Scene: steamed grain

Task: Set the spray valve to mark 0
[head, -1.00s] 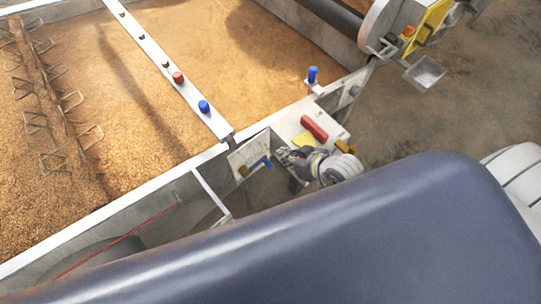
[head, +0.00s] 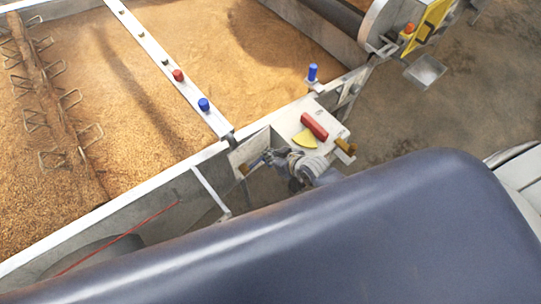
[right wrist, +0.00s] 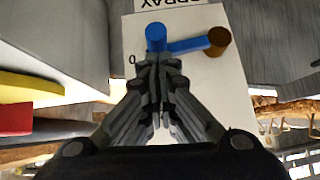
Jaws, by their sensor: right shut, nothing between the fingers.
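The spray valve has a blue lever with an upright blue knob (right wrist: 156,37) and a brown pivot (right wrist: 217,40), on a white plate (right wrist: 195,80) lettered "SPRAY", upside down in the right wrist view. A "0" mark (right wrist: 132,59) is printed on the plate, close to the knob end. My right gripper (right wrist: 158,62) is shut and empty, its fingertips right at the knob; whether they touch is unclear. In the head view the plate (head: 246,152) hangs on the trough's side, and my right gripper (head: 265,158) covers most of the lever. My left gripper is not in view.
A box with a red handle (head: 314,126) and a yellow sector (head: 305,138) stands close to my right gripper. A blue knob (head: 312,73) stands on the trough rim behind it. Grain (head: 150,90) fills the trough. My dark body covers the lower picture.

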